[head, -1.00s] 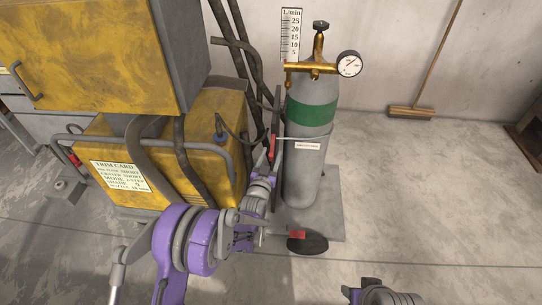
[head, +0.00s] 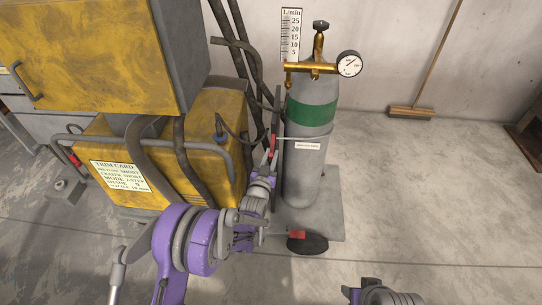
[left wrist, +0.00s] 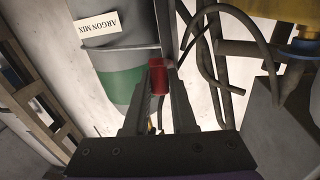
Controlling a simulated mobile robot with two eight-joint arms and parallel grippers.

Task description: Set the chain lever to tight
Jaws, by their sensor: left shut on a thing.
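The chain lever's red handle (left wrist: 157,78) shows between my left gripper's fingers in the left wrist view. In the head view the red handle (head: 271,153) is a small patch beside the grey gas cylinder (head: 302,178), at its left. My left gripper (head: 268,166) is shut on the handle; the fingers (left wrist: 157,90) hide part of it. A thin pale chain or strap (head: 297,138) crosses the cylinder at handle height. The lever's pivot and any tight mark cannot be made out. Only a part of my right arm shows at the bottom edge; its gripper is out of view.
The yellow machine (head: 205,125) with hoses stands close on the left. A brass regulator with a gauge (head: 349,64) tops the cylinder, which stands on a grey trolley base (head: 328,215). A broom (head: 411,111) leans on the wall.

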